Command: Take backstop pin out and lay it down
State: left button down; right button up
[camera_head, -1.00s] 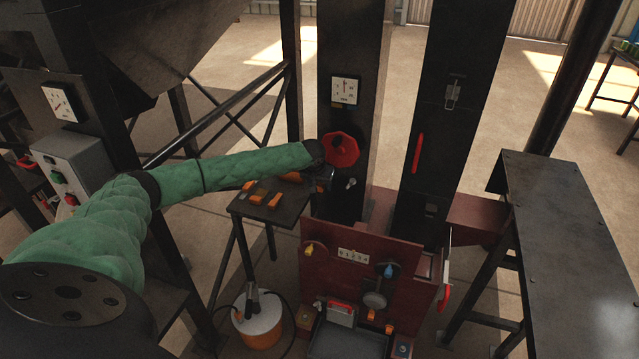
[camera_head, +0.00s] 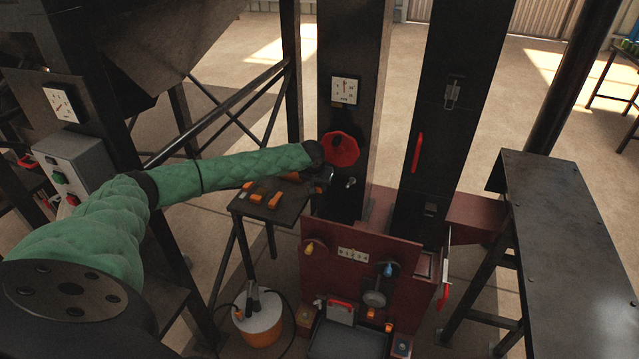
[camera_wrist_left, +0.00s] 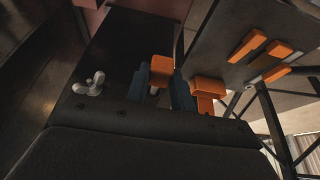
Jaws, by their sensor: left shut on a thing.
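My left gripper (camera_head: 328,176) is at the front of the left black column (camera_head: 352,60), just below the red handwheel (camera_head: 341,149). In the left wrist view, its dark fingers (camera_wrist_left: 161,88) are shut on an orange-headed pin (camera_wrist_left: 160,65) with a short pale shank; I take this to be the backstop pin. A second orange-headed piece (camera_wrist_left: 208,88) shows to the right of the fingers. I cannot tell whether the held pin's tip is still in the column. My right gripper is not in view.
A small dark side table (camera_head: 238,205) stands left of the column, with several orange pieces (camera_head: 274,200) and bare room on top. A grey wing nut (camera_head: 350,183) sits on the column; it also shows in the left wrist view (camera_wrist_left: 88,85). The red press box (camera_head: 330,270) is below.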

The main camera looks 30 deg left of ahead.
pick_arm(q)
jog(key=shift+s+d+p, duration=0.25)
jog(key=shift+s+p, duration=0.8)
jog(key=shift+s, duration=0.15)
jog(key=shift+s+d+p, duration=0.2)
jog(key=shift+s+p, duration=0.2)
jog(key=shift+s, duration=0.25)
jog(key=shift+s+d+p, duration=0.15)
jog(key=shift+s+p, duration=0.25)
jog(key=shift+s, duration=0.2)
